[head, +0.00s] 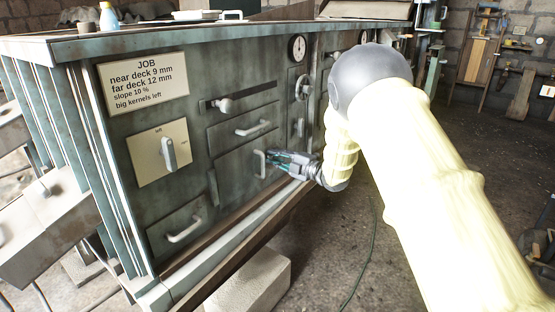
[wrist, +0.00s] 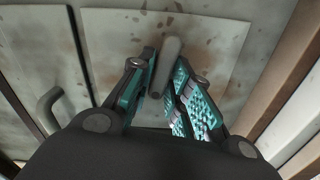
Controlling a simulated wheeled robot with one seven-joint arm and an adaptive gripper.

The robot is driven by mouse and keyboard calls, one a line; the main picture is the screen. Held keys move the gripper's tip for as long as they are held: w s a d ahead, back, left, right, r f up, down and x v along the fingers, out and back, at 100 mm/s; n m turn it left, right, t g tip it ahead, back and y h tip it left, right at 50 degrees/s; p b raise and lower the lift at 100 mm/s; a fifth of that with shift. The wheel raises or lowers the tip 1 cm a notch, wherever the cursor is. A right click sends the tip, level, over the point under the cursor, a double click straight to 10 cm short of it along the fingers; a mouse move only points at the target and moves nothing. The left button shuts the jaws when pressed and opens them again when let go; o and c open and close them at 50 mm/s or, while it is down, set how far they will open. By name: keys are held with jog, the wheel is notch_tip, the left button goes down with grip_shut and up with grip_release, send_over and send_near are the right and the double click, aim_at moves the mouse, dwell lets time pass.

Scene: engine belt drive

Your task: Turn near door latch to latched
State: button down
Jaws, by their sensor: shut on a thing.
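The near door latch is a grey lever (wrist: 168,62) on a pale, brown-specked plate (wrist: 220,42) in the wrist view. It stands nearly upright, its top leaning slightly right. My gripper (wrist: 160,82) has one finger on each side of the lever and is shut on it. In the head view my gripper (head: 275,158) is at the cabinet front, just right of the near door's pull handle (head: 260,163), and hides the latch. The pull handle also shows at the left of the wrist view (wrist: 47,105). The near door (head: 235,170) looks closed.
The cabinet front carries a JOB sign (head: 143,84), a selector knob (head: 169,154), a slider knob (head: 225,105), a drawer handle (head: 252,128) and a lower drawer handle (head: 185,230). A ledge (head: 225,245) runs along its foot. The floor right of the cabinet is mostly open.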

jog(key=shift+a+f+n+b, duration=0.1)
jog(key=shift+n+b, duration=0.1)
jog(key=shift+n, duration=0.4)
jog(key=shift+f+n+b, duration=0.1)
jog(key=shift+n+b, duration=0.05)
jog(key=shift+n, duration=0.45)
jog(key=c, duration=1.4)
grip_release()
jog(key=v, duration=1.2)
